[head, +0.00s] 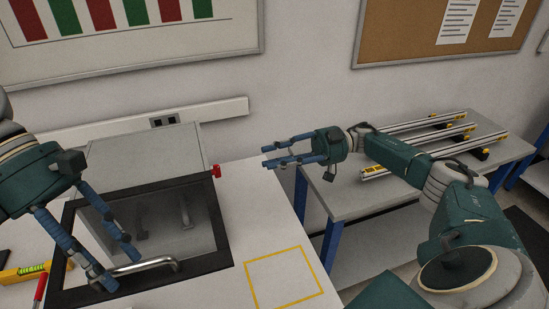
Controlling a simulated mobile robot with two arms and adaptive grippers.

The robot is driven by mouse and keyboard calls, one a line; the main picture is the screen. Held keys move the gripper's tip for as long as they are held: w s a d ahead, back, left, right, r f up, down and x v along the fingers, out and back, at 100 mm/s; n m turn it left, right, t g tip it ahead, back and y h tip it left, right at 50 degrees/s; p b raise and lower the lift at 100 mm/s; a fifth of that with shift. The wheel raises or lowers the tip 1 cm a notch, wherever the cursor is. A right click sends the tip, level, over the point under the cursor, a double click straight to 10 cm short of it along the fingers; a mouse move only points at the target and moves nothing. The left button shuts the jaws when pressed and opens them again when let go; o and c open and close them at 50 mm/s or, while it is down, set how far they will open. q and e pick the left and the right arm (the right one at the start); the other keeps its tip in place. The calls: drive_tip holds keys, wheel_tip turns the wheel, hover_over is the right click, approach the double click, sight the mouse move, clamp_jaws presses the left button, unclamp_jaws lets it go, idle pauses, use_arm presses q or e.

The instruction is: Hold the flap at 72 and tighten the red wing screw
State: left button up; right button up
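A grey box (150,148) stands on the white table, with a black-framed, see-through flap (218,225) on its near side. A bar handle (160,263) runs along the flap's lower edge. The small red wing screw (216,171) sticks out at the box's right side, near the flap's top right corner. My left gripper (120,272) is open, its fingertips at the left part of the handle; contact cannot be told. My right gripper (265,156) is open and empty, to the right of the red wing screw and apart from it. No angle reading is legible.
A yellow level (25,270) and a red-handled tool (40,287) lie at the left. A yellow-outlined square (285,278) marks clear tabletop. A grey side table (365,190) with metal rails (420,145) stands at the right. A wall socket (164,121) is behind the box.

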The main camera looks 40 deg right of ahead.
use_arm(q)
drive_tip(key=v, duration=1.2)
drive_tip(key=shift+w+d, duration=0.1)
